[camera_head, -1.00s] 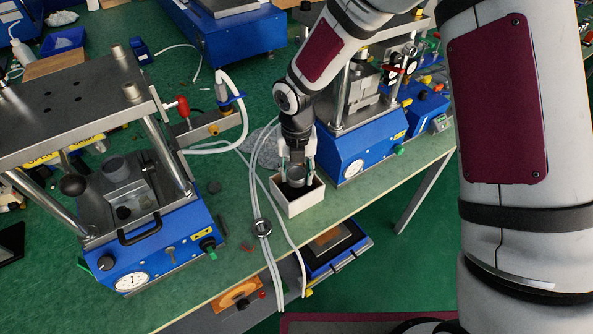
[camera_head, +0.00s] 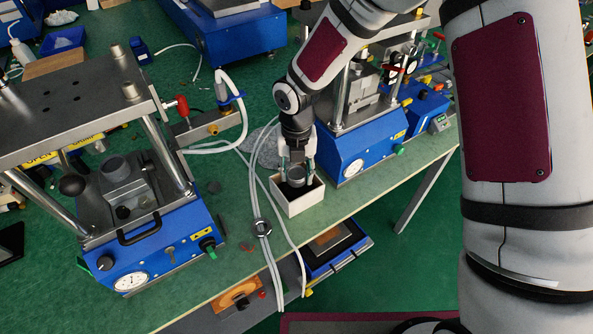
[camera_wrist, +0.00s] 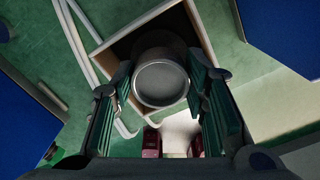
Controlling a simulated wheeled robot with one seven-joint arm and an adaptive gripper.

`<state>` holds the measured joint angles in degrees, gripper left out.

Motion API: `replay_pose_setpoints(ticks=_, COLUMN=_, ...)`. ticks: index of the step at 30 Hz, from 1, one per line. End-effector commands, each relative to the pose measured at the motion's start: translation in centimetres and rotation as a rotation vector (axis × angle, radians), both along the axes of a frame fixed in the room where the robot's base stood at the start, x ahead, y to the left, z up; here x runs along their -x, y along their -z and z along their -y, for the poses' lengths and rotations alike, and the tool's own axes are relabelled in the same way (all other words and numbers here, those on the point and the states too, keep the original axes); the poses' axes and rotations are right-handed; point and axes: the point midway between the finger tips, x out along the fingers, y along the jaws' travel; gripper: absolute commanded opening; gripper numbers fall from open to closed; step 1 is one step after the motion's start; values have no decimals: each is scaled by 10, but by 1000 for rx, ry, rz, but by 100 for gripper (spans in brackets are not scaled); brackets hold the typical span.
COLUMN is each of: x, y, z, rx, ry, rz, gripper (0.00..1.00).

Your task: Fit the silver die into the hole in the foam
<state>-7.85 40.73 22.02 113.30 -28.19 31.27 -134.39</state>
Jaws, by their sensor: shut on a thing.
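My gripper (camera_head: 297,165) is shut on the silver die (camera_head: 296,177), a round metal cylinder, at the mouth of a small white box (camera_head: 301,203) on the bench. In the wrist view the die's round top (camera_wrist: 161,84) sits between the two fingers (camera_wrist: 165,88), with the box wall (camera_wrist: 122,27) around it and a dark interior behind. The die appears partly inside the box. The foam's hole is hidden beneath the die and gripper, and I cannot tell whether the die touches the foam.
A blue press (camera_head: 365,145) stands close on the right, and another press (camera_head: 150,240) on the left. The bench's front edge lies just in front of the box.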

Motion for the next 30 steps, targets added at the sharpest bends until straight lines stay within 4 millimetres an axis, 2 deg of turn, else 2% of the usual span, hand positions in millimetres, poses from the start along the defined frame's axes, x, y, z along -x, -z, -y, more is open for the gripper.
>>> replay_pose_setpoints(ticks=14, x=0, y=0, z=0, rx=0, ry=-1, rz=1, gripper=0)
replay_pose_setpoints(ticks=30, x=-1, y=12, z=0, rx=0, ry=0, rz=1, gripper=0)
